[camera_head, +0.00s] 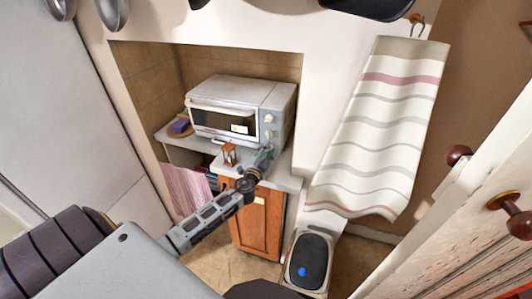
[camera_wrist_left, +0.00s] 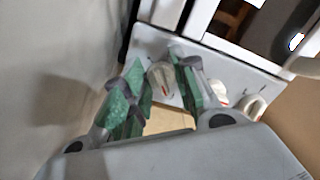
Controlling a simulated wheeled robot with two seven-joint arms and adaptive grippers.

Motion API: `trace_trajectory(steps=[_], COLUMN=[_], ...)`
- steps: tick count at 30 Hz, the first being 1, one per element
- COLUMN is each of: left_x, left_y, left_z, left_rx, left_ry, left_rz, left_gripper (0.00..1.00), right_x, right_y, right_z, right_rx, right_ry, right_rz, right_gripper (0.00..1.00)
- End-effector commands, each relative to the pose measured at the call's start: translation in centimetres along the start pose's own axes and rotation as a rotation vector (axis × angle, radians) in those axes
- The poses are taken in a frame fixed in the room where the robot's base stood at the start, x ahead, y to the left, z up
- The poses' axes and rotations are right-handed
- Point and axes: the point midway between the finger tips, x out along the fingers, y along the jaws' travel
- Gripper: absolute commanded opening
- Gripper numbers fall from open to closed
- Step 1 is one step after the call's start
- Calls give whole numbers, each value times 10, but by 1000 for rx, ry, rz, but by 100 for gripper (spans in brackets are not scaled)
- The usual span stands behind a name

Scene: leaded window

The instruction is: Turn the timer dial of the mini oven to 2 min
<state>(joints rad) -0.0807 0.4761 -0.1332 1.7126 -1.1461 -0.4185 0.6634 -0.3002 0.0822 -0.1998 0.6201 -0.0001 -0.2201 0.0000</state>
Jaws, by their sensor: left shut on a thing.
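The white mini oven (camera_head: 222,91) stands on a counter in the tiled alcove, its glass door closed. Dials run down the right side of its front: an upper dial (camera_head: 269,118) and a middle dial (camera_head: 268,133) show, with the lowest hidden by my gripper. My left gripper (camera_head: 265,154) is at the panel's lower end. In the left wrist view its green-padded fingers (camera_wrist_left: 155,88) are on either side of the end dial (camera_wrist_left: 161,78), shut on it; I take this as the timer dial. Its setting is not readable. My right gripper is not in view.
A small wooden-framed sand timer (camera_head: 230,154) stands on the counter just left of my gripper. A striped towel (camera_head: 375,125) hangs at right. A pedal bin (camera_head: 309,262) stands below. A pink cloth (camera_head: 187,188) hangs under the counter.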

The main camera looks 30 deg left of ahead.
Motion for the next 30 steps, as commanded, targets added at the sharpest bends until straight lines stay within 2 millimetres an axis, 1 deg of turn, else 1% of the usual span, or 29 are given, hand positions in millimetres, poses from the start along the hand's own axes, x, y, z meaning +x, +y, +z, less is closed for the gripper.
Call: trace_trajectory(steps=[3,4,8,9,22,30], left_x=[0,0,0,0,-2,-15], left_y=[0,0,0,0,0,1], left_z=[0,0,0,0,0,0], left_rx=[0,0,-1,-1,-1,-1], left_ry=[0,0,0,0,0,0], left_rz=[1,1,1,1,0,1], left_gripper=[5,30,46,48,48,48], right_x=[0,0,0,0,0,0], right_y=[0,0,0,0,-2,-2], right_z=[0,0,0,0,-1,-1], right_rx=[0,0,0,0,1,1], right_ry=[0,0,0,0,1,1], right_rz=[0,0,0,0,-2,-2], right_gripper=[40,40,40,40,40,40])
